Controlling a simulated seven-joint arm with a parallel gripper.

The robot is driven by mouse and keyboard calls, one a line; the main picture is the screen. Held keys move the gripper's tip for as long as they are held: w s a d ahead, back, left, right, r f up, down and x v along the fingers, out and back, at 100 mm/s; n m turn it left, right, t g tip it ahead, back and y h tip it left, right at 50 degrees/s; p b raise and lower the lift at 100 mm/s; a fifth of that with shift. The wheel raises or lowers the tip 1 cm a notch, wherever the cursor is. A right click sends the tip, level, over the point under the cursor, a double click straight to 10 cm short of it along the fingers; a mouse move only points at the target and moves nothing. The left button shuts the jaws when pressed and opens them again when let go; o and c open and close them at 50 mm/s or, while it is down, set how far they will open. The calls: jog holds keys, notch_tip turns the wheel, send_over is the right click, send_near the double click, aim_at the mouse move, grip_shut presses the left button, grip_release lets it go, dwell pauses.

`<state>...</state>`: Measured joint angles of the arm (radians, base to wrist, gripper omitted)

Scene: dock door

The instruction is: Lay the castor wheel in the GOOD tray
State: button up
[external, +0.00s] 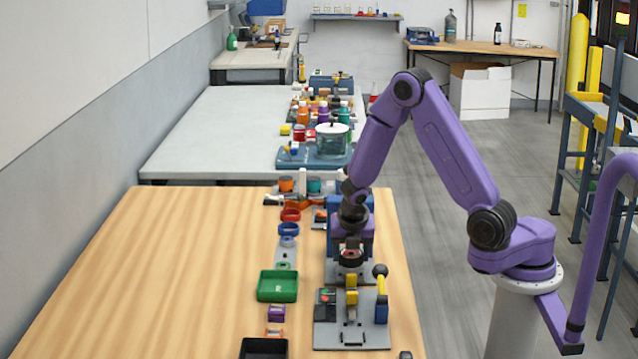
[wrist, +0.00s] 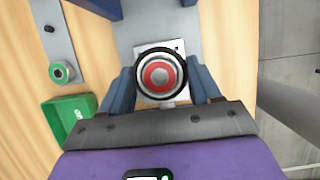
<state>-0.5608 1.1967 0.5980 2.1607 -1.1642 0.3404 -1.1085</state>
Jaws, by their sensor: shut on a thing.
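The castor wheel (wrist: 160,76), round with a black rim, a white ring, a red ring and a grey centre, is between the fingers of my gripper (wrist: 161,86) in the wrist view. My gripper is shut on it. In the external view my gripper (external: 350,250) points down over the grey fixture at the table's right side, with the wheel (external: 351,258) partly hidden. I cannot tell whether the wheel touches the fixture. The green tray (external: 277,286) with a small white mark lies to the left of my gripper; it also shows in the wrist view (wrist: 68,122). Its visible floor looks empty.
A black tray (external: 264,348) lies at the front edge. A grey fixture plate with a yellow-handled clamp (external: 381,288) stands close in front of my gripper. Rings and small parts (external: 289,229) line up behind the green tray. The wooden table's left side (external: 150,270) is clear.

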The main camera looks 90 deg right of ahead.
jog(key=shift+s+a+r, duration=3.2)
jog(key=shift+s+r, duration=2.3)
jog(key=shift+s, duration=0.7)
jog(key=m+g+y, duration=0.4)
jog(key=m, duration=1.4)
send_over(282, 290)
jog(key=f, duration=1)
jog(key=shift+w+f, duration=0.2)
jog(key=shift+w, duration=0.2)
jog(key=shift+w+f, duration=0.2)
jog(key=shift+f, duration=0.1)
jog(key=shift+w+f, duration=0.1)
jog(key=shift+f, duration=1.5)
jog(key=shift+f, duration=0.15)
